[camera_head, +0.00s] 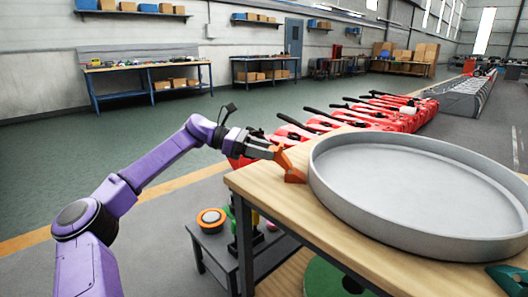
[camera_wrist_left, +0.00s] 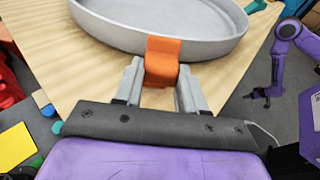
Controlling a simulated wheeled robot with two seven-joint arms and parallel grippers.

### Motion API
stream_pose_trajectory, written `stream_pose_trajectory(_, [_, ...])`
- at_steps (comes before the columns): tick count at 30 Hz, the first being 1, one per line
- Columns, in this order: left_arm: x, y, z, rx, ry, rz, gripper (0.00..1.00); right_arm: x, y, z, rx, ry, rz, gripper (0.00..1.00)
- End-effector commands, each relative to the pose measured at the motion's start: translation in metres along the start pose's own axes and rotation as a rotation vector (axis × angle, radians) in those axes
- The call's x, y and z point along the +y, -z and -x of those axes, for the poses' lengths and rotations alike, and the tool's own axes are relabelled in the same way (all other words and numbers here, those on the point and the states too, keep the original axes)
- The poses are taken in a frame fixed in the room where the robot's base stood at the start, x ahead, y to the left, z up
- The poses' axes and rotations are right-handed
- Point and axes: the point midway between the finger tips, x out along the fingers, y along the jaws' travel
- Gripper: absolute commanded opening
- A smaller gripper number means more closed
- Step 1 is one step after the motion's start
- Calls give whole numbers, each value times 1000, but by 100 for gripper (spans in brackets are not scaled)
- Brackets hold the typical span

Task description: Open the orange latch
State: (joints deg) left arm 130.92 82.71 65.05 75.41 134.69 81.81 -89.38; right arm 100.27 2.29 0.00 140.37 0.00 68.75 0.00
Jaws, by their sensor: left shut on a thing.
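The orange latch (camera_head: 292,172) sits on the wooden table top, at the left side of a large round grey tray (camera_head: 425,185). Its upper part rises toward my left gripper (camera_head: 270,151), which reaches in from the left and is shut on it. In the left wrist view, the latch (camera_wrist_left: 162,60) stands between the two grey fingers of my left gripper (camera_wrist_left: 160,88), against the tray wall. The fingers hide part of its sides. My right gripper (camera_wrist_left: 258,97) shows small and dark at the right of the left wrist view, away from the latch.
The wooden table (camera_head: 262,182) has bare top around the latch. A small grey stand (camera_head: 213,242) with an orange round part is at its left. Red machines with black handles (camera_head: 330,122) stand in a row behind. Open green floor lies at the left.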

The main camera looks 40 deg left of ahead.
Motion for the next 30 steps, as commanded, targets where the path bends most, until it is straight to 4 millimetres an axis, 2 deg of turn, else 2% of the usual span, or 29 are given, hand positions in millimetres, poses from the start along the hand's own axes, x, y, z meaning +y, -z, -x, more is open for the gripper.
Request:
stream_pose_trajectory(1, [0, 0, 0, -1, 2, 2, 43, 0, 0, 0, 0, 0, 0, 43])
stream_pose_trajectory(3, [0, 0, 0, 0, 2, 2, 66, 0, 0, 0, 0, 0, 0, 43])
stream_pose_trajectory(11, [0, 0, 0, 0, 1, 1, 66, 0, 0, 0, 0, 0, 0, 43])
stream_pose_trajectory(14, [0, -1, 7, -1, -1, 0, 66, 0, 0, 1, 0, 0, 0, 43])
stream_pose_trajectory(24, [0, -1, 82, -3, -3, 2, 66, 1, 4, 11, 0, 0, 0, 43])
stream_pose_trajectory(30, [0, 0, 104, -1, 1, 1, 66, 1, 5, 13, 0, 0, 0, 43])
